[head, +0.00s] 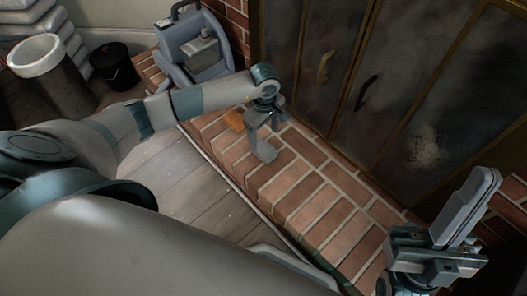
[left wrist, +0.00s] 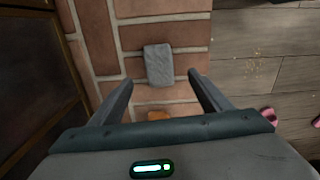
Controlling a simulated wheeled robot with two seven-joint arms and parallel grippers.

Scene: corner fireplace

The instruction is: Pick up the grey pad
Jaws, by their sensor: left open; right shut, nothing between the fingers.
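The grey pad (left wrist: 159,64) is a small rounded grey rectangle lying flat on the brick hearth in the left wrist view. In the head view it shows as a grey patch (head: 266,154) just below my left gripper (head: 266,130), which partly hides it. My left gripper (left wrist: 160,80) is open and points down at the hearth. Its fingers lie to either side of the pad's near end in the wrist picture; I cannot tell the height gap. My right gripper (head: 486,180) is shut and empty at the right, fingers pointing up.
An orange object (head: 236,120) lies on the brick hearth (head: 310,205) close to the pad. Dark fireplace doors (head: 350,85) stand behind. A blue-grey container (head: 195,50), a black bucket (head: 113,66) and a white-rimmed cylinder (head: 45,62) stand at back left. The hearth's right part is clear.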

